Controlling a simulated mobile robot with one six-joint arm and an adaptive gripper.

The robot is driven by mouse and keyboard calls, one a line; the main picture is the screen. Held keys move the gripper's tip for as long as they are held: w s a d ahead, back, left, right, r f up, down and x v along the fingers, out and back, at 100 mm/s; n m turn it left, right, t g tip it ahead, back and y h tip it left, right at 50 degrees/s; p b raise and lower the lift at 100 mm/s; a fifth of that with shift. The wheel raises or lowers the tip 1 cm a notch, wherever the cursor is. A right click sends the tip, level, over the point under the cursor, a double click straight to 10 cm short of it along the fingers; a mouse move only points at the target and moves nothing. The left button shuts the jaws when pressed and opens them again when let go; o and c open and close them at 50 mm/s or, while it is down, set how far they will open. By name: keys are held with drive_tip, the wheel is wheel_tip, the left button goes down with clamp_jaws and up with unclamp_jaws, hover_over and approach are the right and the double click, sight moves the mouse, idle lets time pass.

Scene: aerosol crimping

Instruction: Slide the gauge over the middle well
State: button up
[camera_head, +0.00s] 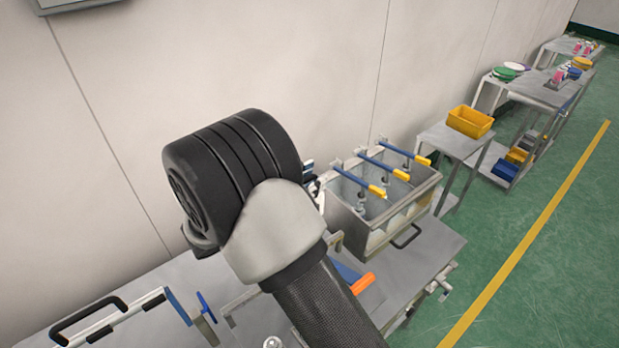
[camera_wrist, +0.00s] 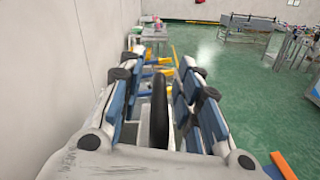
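A grey metal box with three wells (camera_head: 348,218) stands on the bench. Blue bars with yellow ends lie across its top; the middle bar (camera_head: 375,161) is among them. I cannot tell which thing is the gauge. My gripper is mostly hidden behind my black wrist in the head view. In the wrist view my gripper (camera_wrist: 157,75) has its blue-padded fingers spread apart. A dark upright rounded piece (camera_wrist: 158,112) shows between them, with gaps on both sides. I cannot tell what this piece belongs to.
The bench (camera_head: 428,251) holds the box and an orange-handled tool (camera_head: 362,283). A frame with a black handle (camera_head: 88,314) is at lower left. A yellow bin (camera_head: 470,121) stands on a table beyond. The wall is close on the left; green floor is open at right.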

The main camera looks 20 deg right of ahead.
drive_tip(key=shift+w+d, duration=0.1)
drive_tip(key=shift+d, duration=0.05)
clamp_jaws()
idle(0.4)
